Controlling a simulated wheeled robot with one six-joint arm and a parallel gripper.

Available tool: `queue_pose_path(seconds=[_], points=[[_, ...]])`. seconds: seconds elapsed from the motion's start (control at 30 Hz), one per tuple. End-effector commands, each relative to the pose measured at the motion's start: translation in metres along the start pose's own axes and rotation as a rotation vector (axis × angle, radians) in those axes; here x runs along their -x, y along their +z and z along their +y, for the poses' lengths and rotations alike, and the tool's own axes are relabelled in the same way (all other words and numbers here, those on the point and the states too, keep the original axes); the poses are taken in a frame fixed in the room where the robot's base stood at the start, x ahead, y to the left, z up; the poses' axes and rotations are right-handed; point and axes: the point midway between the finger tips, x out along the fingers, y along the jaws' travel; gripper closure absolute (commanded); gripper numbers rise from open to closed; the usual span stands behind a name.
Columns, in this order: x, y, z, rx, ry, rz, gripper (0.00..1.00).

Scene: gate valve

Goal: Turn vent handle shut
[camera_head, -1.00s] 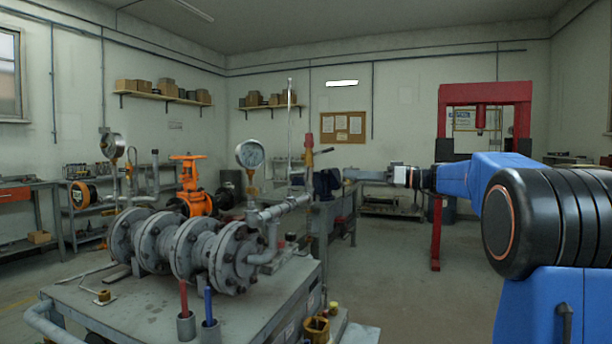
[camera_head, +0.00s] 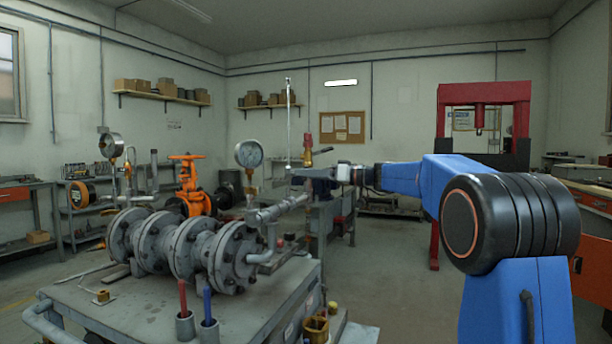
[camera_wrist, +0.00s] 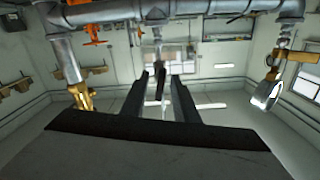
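My gripper (camera_head: 300,173) is stretched left over the pipework at the far end of the flanged valve assembly (camera_head: 185,248). In the wrist view its two dark fingers (camera_wrist: 163,105) stand apart. A small dark lever-like piece (camera_wrist: 160,85) under a grey fitting (camera_wrist: 157,50) appears between them; I cannot tell whether they touch it. A red-topped brass valve (camera_head: 308,150) stands just behind my gripper. In the wrist view, a brass valve (camera_wrist: 80,95) is at left and a fitting with a yellow lever (camera_wrist: 303,57) at right. Which piece is the vent handle is unclear.
A pressure gauge (camera_head: 249,154) and a thin upright rod (camera_head: 289,120) stand left of my gripper. An orange gate valve (camera_head: 187,190) is further left. The grey bench (camera_head: 130,315) holds the assembly. A red press frame (camera_head: 438,220) stands at right; floor between is open.

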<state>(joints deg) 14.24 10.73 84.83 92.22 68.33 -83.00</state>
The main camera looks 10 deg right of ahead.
Motion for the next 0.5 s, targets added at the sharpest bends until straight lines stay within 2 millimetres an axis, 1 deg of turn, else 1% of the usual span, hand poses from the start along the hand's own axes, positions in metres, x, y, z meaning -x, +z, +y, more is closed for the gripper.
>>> queue_pose_path(seconds=[0.1,0.37,0.4,0.5], points=[[-0.0055,0.0001,-0.0005,0.000,-0.001,0.000,0.73],[-0.0061,0.0000,-0.0004,0.000,0.000,0.000,0.73],[-0.0061,0.0001,-0.0004,0.000,0.000,0.000,0.77],[-0.0060,0.0000,-0.0004,0.000,0.000,0.000,1.00]])
